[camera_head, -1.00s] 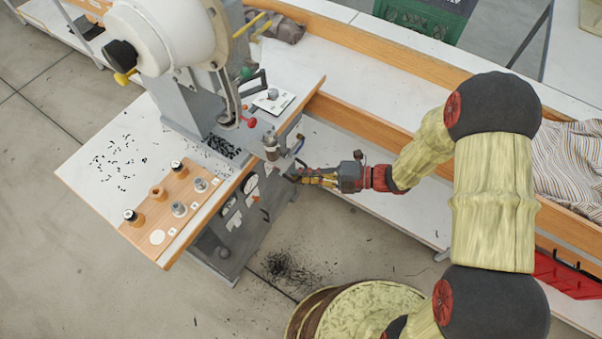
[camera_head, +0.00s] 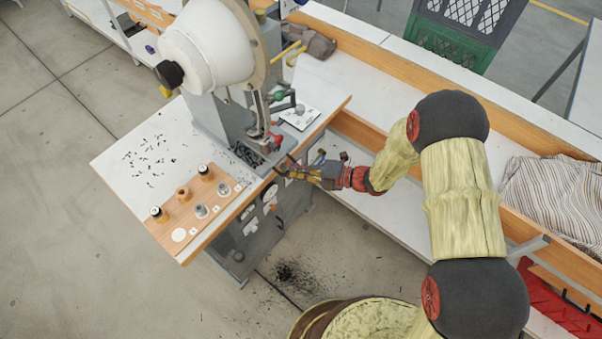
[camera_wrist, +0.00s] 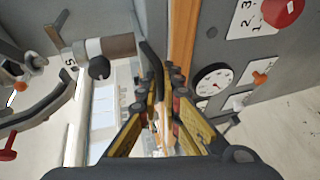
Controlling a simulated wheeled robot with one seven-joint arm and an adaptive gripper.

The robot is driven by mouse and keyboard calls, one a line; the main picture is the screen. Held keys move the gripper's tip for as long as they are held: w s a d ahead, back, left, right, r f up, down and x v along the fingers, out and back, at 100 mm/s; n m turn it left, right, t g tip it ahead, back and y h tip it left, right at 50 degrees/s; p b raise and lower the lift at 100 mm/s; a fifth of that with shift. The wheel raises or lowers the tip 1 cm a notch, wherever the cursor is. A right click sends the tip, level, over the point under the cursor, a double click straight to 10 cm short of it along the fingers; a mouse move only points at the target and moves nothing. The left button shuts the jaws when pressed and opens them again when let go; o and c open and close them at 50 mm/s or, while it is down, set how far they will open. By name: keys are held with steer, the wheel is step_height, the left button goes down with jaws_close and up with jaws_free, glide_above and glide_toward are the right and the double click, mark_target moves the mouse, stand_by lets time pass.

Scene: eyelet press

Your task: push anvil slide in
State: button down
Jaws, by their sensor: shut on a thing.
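My gripper (camera_head: 279,169) is at the right edge of the press table, below the press head. In the wrist view its yellow fingers (camera_wrist: 164,80) come together on a dark curved bar (camera_wrist: 152,62), which looks like a handle by the anvil slide. A metal cylinder with a brown end (camera_wrist: 107,47) and a black knob (camera_wrist: 99,68) lies just left of the fingertips, apart from them. It looks like the anvil part. In the head view my gripper largely hides the anvil slide, and its travel cannot be made out.
The eyelet press (camera_head: 208,45) stands over the table. A wooden strip with pots (camera_head: 195,205) lies at the table's front. A gauge (camera_wrist: 211,78) and a red button (camera_wrist: 282,10) are on the panel right of my fingers. A red-ended lever (camera_wrist: 8,154) is at left.

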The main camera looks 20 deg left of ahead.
steer(key=shift+w+a, duration=0.1)
steer(key=c, duration=2.2)
jaws_free()
steer(key=shift+a, duration=0.2)
steer(key=shift+o, duration=1.2)
steer(key=shift+d, duration=0.1)
steer(key=shift+d, duration=0.1)
steer(key=v, duration=1.1)
steer(key=shift+d, duration=0.4)
